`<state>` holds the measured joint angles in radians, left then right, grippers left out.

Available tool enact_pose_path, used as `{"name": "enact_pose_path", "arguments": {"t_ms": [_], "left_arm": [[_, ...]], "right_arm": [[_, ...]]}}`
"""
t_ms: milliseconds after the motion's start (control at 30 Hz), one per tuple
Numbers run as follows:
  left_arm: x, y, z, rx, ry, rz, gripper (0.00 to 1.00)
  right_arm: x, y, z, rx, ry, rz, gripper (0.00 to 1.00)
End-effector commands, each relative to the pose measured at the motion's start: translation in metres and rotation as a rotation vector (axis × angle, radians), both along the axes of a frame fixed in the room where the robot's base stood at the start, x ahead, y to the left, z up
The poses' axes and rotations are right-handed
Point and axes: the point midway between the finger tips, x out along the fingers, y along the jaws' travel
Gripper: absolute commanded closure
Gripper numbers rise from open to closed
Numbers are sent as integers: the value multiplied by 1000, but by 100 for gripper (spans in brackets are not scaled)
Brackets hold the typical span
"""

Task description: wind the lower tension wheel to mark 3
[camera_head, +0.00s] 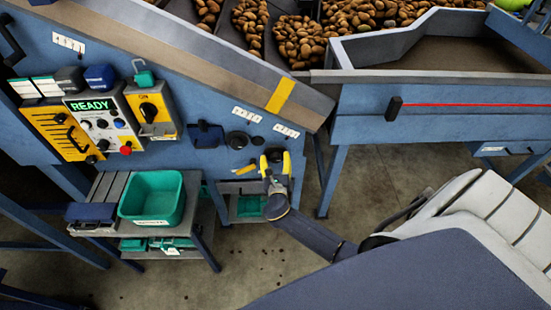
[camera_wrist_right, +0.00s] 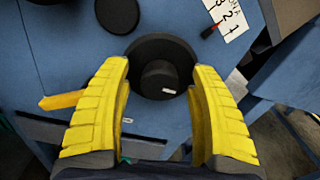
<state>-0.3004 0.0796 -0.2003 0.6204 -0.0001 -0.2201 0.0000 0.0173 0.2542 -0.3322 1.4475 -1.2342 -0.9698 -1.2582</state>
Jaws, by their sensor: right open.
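The lower tension wheel (camera_wrist_right: 150,52) is a black disc with a raised round hub (camera_wrist_right: 160,78) on the blue machine panel. In the right wrist view it lies between and beyond my yellow fingertips. A white scale plate (camera_wrist_right: 230,18) with 3, 2 and 1 is at its upper right. A red-tipped black pointer (camera_wrist_right: 210,31) meets the plate's edge near 1 and 2; the exact reading is unclear. My right gripper (camera_head: 274,160) is open and empty at the wheel, one finger on each side; contact is not clear. It also shows in the right wrist view (camera_wrist_right: 160,85). My left gripper is out of view.
Another black wheel (camera_head: 237,139) is at the upper left of my gripper, with a scale plate (camera_head: 247,114) above it. A yellow handle (camera_head: 244,169) juts out at the left. A green bin (camera_head: 167,218) stands on the grey stand lower left. Open floor lies below.

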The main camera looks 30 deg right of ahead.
Motion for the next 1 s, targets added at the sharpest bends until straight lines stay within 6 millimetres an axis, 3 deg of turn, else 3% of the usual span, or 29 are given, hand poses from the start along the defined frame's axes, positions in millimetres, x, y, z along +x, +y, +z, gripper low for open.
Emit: {"name": "enact_pose_path", "arguments": {"t_ms": [500,1000], "left_arm": [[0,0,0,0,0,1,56],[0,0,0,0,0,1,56]], "right_arm": [[6,-3,0,0,0,0,41],[6,-3,0,0,0,0,97]]}}
